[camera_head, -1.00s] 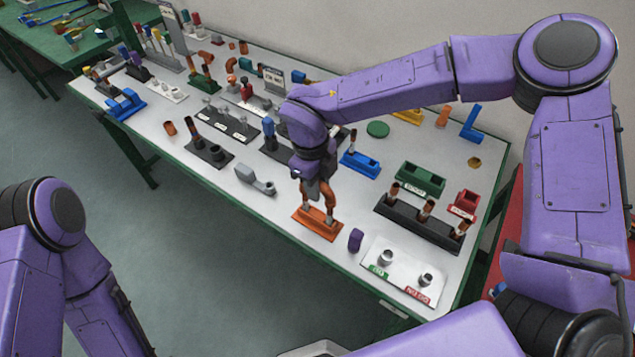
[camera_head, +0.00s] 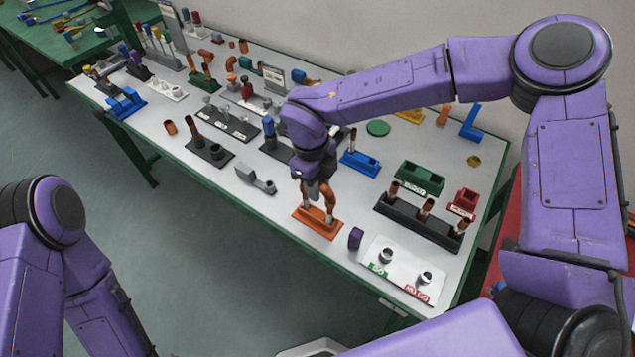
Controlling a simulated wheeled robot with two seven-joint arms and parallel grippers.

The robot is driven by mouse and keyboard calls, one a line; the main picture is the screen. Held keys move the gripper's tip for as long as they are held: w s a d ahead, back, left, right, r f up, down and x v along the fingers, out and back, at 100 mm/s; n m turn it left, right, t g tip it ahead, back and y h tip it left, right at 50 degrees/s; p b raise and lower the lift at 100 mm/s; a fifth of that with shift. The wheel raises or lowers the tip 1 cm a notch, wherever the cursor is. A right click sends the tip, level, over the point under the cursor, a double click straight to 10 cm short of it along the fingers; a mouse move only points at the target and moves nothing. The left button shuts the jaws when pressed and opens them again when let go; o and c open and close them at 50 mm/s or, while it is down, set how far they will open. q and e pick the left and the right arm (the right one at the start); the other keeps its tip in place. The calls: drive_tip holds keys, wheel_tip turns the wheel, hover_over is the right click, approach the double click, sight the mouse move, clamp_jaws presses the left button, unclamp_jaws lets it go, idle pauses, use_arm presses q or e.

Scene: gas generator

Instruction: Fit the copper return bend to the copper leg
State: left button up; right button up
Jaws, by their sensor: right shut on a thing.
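The copper return bend (camera_head: 329,198) is a U-shaped copper tube with its two ends pointing down. It stands over an orange holder (camera_head: 322,229) near the front edge of the table. My right gripper (camera_head: 315,188) points down and is shut on the bend, hiding much of its upper part. I cannot tell whether the bend's ends still sit on the holder's pegs or are just clear. Several upright copper pieces (camera_head: 426,208) stand in a long black holder to the right; I cannot tell which is the copper leg. My left gripper is out of view.
A white plate with two grey cups (camera_head: 411,287) lies at the front right corner, beside a small purple block (camera_head: 355,238). A blue holder (camera_head: 361,165) and a green bin (camera_head: 421,177) are behind. A grey bracket (camera_head: 256,178) lies left. Other fittings crowd the left half.

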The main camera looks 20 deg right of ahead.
drive_tip(key=shift+f+b, duration=0.6)
drive_tip(key=shift+f, duration=0.6)
drive_tip(key=o, duration=1)
drive_tip(key=shift+c, duration=0.2)
drive_tip(key=r, duration=0.3)
drive_tip(key=r+b, duration=0.1)
drive_tip(key=r, duration=0.3)
drive_tip(key=w+r, duration=0.1)
drive_tip(key=r, duration=0.2)
drive_tip(key=shift+a+r+b, duration=0.3)
drive_tip(key=shift+a, duration=0.1)
